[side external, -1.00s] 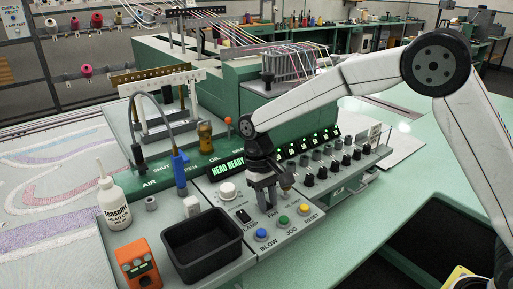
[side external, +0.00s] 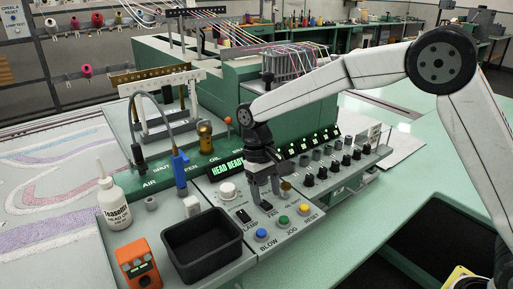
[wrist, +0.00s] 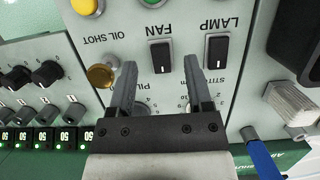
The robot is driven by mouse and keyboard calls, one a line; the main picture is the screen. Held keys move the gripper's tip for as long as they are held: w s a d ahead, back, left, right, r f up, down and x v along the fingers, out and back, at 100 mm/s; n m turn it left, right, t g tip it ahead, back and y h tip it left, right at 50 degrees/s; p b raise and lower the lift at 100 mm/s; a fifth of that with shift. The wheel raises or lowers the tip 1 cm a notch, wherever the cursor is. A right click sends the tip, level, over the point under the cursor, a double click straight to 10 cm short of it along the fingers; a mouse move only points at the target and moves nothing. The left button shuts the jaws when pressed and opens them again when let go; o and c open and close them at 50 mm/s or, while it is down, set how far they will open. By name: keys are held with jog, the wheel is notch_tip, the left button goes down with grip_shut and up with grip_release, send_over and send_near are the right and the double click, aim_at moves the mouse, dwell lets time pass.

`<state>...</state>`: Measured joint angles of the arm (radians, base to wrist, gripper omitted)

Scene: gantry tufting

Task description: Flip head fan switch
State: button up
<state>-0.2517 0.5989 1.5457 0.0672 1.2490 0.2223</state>
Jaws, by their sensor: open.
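The fan switch (wrist: 161,56) is a black rocker on the grey control panel, beside the label FAN in the wrist view. My gripper (wrist: 160,70) is open, and its two fingers frame the fan switch in that view, with nothing between them that they hold. In the side view my gripper (side external: 264,198) hangs fingers down over the panel, and it largely hides the fan switch. I cannot tell whether the fingertips touch the panel. The similar black lamp switch (wrist: 216,50) sits beside the fan switch, outside the fingers; it also shows in the side view (side external: 243,215).
A brass oil shot knob (wrist: 101,75) stands close beside one finger. Blue (side external: 262,233), green (side external: 283,220) and yellow (side external: 303,208) buttons lie in front. A black bin (side external: 203,243), orange device (side external: 138,267) and white bottle (side external: 114,208) stand left. Black knobs (side external: 320,171) line the right.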

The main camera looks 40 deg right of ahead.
jog(key=shift+v, duration=2.8)
jog(key=shift+s+d+f+t, duration=0.25)
jog(key=shift+d+f+t, duration=0.1)
jog(key=shift+d, duration=0.3)
jog(key=s+d+f+t, duration=0.1)
jog(key=s+d, duration=0.1)
jog(key=s+d+f+t, duration=0.2)
jog(key=d, duration=0.1)
jog(key=s+d+f+n+t, duration=0.1)
jog(key=s+d, duration=0.1)
jog(key=d, duration=0.1)
jog(key=shift+s+d+f+t, duration=0.25)
jog(key=shift+s+t, duration=0.1)
jog(key=shift+s, duration=0.05)
jog(key=s+d+f, duration=0.1)
jog(key=s+f, duration=0.1)
jog(key=s, duration=0.3)
jog(key=s+d+f+m, duration=0.1)
jog(key=s+f, duration=0.1)
jog(key=s, duration=0.3)
jog(key=shift+s+d, duration=0.25)
jog(key=shift+d, duration=0.15)
